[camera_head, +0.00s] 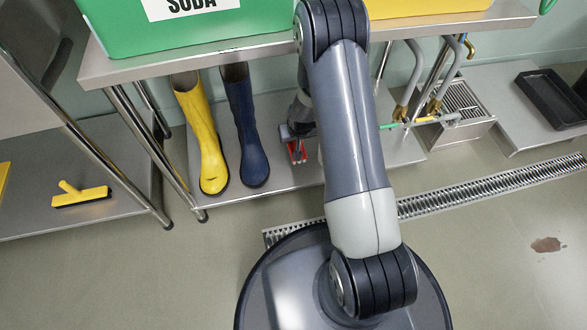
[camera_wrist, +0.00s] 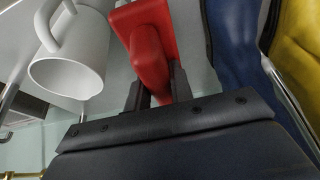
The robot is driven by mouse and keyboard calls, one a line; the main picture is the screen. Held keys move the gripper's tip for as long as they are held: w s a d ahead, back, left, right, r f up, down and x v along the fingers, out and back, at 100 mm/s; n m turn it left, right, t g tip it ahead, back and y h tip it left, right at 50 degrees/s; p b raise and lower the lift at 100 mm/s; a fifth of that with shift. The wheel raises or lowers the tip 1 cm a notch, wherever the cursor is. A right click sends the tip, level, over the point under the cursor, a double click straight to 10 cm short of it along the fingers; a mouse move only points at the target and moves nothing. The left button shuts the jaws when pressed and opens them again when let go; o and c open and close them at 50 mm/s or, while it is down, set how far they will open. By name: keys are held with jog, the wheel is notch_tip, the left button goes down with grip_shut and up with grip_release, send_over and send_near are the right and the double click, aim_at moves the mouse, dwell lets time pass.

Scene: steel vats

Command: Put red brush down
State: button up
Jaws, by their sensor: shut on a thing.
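The red brush (camera_wrist: 150,50) is between the two dark fingers of my gripper (camera_wrist: 158,84) in the wrist view, and the fingers are shut on its handle. In the head view the red brush (camera_head: 298,152) shows as a small red patch beside my gripper (camera_head: 291,135), low over the lower shelf (camera_head: 290,178) of the steel table, right of the boots. Whether the brush touches the shelf I cannot tell. My arm hides part of this spot.
A blue boot (camera_head: 246,125) and a yellow boot (camera_head: 202,135) stand left of my gripper. A white jug (camera_wrist: 75,55) is close to the brush in the wrist view. A yellow brush (camera_head: 82,194) lies on the left shelf. Green and yellow handles (camera_head: 405,123) are at right.

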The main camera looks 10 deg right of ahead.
jog(key=b+x, duration=0.1)
jog(key=x, duration=0.1)
jog(key=shift+f, duration=0.45)
notch_tip(320, 180, down, 9)
jog(key=b, duration=0.4)
jog(key=shift+f, duration=0.15)
jog(key=o, duration=0.9)
jog(key=shift+f, duration=0.15)
jog(key=shift+r, duration=0.4)
jog(key=p+v, duration=0.4)
jog(key=v, duration=0.7)
jog(key=shift+s+r+p, duration=0.2)
jog(key=shift+r+p, duration=0.1)
jog(key=shift+p, duration=0.05)
jog(key=shift+f, duration=0.1)
